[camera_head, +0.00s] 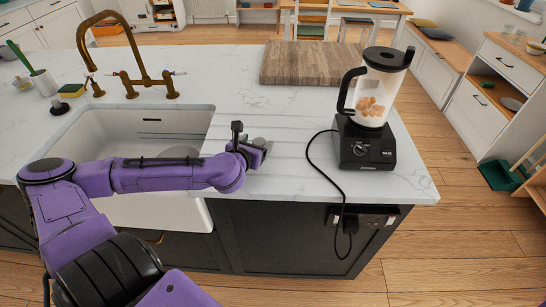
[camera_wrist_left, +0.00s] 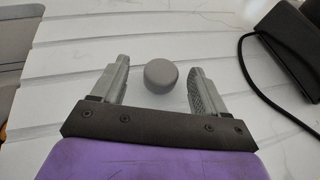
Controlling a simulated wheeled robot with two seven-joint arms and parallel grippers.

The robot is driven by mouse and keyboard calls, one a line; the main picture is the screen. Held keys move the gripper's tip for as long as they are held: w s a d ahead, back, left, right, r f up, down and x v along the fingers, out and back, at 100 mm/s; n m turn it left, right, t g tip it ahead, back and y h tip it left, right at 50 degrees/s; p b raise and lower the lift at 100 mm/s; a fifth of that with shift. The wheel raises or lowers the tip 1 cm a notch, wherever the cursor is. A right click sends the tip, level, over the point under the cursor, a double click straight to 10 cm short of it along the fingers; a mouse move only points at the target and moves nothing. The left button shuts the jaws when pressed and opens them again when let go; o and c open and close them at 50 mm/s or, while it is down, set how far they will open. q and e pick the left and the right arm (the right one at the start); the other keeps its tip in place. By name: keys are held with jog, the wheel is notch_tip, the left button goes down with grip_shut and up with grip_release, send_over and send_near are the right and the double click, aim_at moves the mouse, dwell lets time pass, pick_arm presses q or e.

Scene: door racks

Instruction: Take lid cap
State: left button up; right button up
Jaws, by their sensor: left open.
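A small round grey lid cap (camera_wrist_left: 160,75) lies on the white countertop. In the left wrist view it sits just past and between the two open fingers of my left gripper (camera_wrist_left: 156,92), with space on both sides. In the head view my left gripper (camera_head: 261,148) is over the counter near its front edge, and the cap (camera_head: 259,141) shows partly behind it. A blender (camera_head: 367,110) with a dark lid stands to the right, its clear jug holding several orange-brown pieces. My right gripper is not in view.
A wooden board (camera_head: 308,62) lies at the back of the counter. The blender's black cord (camera_head: 312,158) runs over the front edge to an outlet. A white sink (camera_head: 150,125) with a brass faucet (camera_head: 130,60) is at the left. Counter between sink and blender is mostly clear.

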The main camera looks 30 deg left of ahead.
pick_arm(q)
jog(key=c, duration=1.1)
jog(key=shift+c, duration=0.2)
